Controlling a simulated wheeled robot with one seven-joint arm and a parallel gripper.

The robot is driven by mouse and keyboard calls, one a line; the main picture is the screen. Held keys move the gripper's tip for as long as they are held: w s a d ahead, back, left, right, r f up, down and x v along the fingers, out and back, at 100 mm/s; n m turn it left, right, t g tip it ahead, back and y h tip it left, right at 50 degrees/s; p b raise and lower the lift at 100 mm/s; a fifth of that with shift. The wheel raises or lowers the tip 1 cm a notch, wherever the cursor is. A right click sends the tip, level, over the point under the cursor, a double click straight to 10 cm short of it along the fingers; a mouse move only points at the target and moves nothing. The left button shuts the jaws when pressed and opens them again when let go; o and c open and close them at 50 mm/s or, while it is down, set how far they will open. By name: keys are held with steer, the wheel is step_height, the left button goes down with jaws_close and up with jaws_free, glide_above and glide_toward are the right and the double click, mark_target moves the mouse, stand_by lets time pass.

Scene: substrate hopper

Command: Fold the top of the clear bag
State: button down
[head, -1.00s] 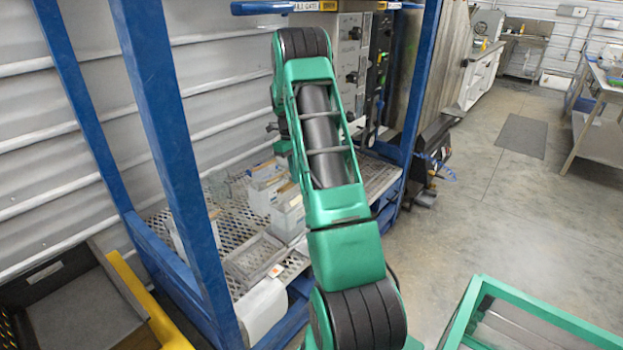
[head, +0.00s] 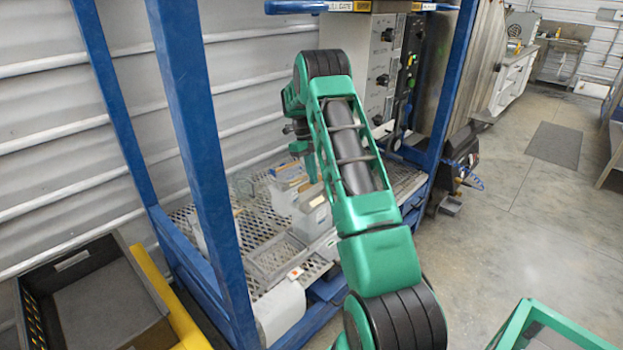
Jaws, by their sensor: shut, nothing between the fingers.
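My gripper (head: 311,170) shows only in part past the left side of my green forearm, above the mesh deck (head: 185,217) of the blue frame. It is shut and holds nothing. Below it on the deck stand pale, translucent bag-like or box-like packs (head: 312,218), with blue and tan ones (head: 290,172) behind. A clear, glassy shape (head: 245,187) sits to their left. I cannot tell which is the clear bag, or whether its top is folded. The gripper looks apart from them. My forearm hides part of the deck.
A blue post (head: 195,130) stands left of my arm. A clear tray (head: 275,256) and white container (head: 281,312) sit near the deck's front. A dark bin (head: 90,300) with a yellow rail (head: 165,300) is lower left. A green-framed stand (head: 545,325) is lower right.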

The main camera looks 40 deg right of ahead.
steer(key=shift+r, duration=0.15)
steer(key=v, duration=1)
steer(key=shift+s+r, duration=0.2)
steer(key=shift+r, duration=0.2)
stand_by(0.6)
